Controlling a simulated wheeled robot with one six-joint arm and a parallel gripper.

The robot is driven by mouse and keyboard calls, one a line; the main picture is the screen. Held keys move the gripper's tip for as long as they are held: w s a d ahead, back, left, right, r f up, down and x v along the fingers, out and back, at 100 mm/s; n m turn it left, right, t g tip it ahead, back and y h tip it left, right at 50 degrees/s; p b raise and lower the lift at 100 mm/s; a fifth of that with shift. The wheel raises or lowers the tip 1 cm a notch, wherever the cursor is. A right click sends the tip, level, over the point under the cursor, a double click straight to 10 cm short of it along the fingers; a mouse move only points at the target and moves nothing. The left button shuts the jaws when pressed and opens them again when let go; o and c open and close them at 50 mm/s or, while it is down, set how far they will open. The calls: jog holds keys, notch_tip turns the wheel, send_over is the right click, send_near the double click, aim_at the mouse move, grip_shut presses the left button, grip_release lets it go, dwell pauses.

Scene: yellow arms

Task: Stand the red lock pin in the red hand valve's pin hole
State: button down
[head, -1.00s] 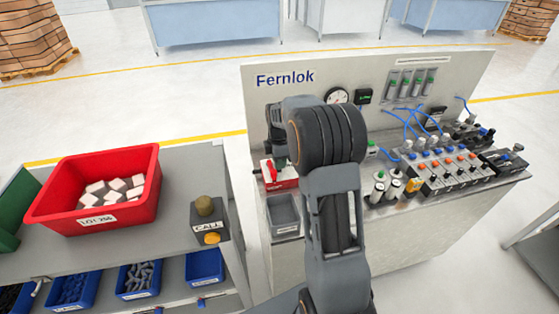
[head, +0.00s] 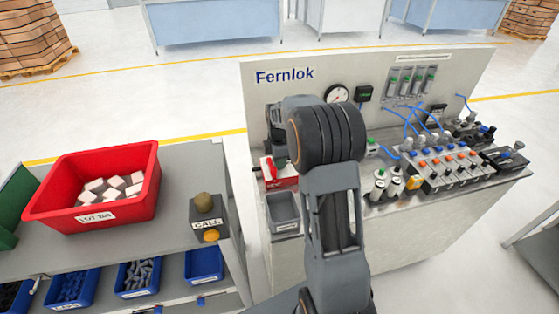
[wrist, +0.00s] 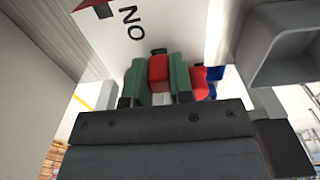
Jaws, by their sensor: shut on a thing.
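My gripper (wrist: 155,86) has its two green-padded fingers shut on a red piece with a dark end, which I take to be the red lock pin (wrist: 158,70). In the head view, the red hand valve (head: 268,168) is at the left end of the Fernlok bench, with a red handle and a red and white body. My wrist partly covers it there, and the fingertips are hidden.
A grey open tray (head: 283,212) sits just in front of the valve; it also shows close beside the gripper in the wrist view (wrist: 285,50). The back panel (head: 300,75) rises behind. Valves and fittings (head: 440,165) fill the bench's right. A CALL button box (head: 208,218) stands left.

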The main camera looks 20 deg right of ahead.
jog(key=shift+f, duration=0.15)
jog(key=c, duration=0.9)
grip_release()
jog(key=shift+s, duration=0.1)
jog(key=shift+c, duration=0.2)
jog(key=shift+f, duration=0.15)
jog(key=shift+a, duration=0.1)
notch_tip(320, 180, up, 10)
jog(key=p, duration=0.6)
jog(key=shift+f+p, duration=0.25)
jog(key=shift+p, duration=0.15)
